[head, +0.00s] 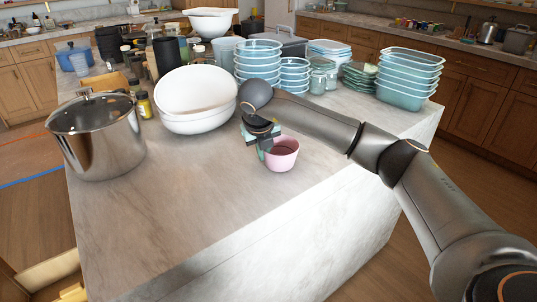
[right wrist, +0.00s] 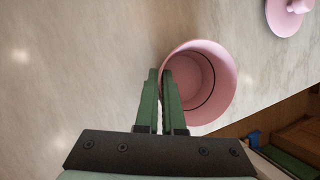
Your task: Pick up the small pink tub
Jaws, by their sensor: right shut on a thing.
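The small pink tub (head: 282,156) is on or just above the marble island top, right of its middle; I cannot tell whether its base touches. It is open at the top, and its inside shows in the right wrist view (right wrist: 208,80). My right gripper (head: 262,147) is shut on the tub's wall at the rim. In the right wrist view its green fingers (right wrist: 163,88) pinch the left side of the rim, one outside and one inside. My left gripper is not in view.
White bowls (head: 195,95) and a steel pot (head: 95,130) stand on the island (head: 185,215). Stacked blue containers (head: 258,62) and more tubs (head: 408,80) line the far side. A pink lid-like piece (right wrist: 285,18) lies near the tub. The front counter is clear.

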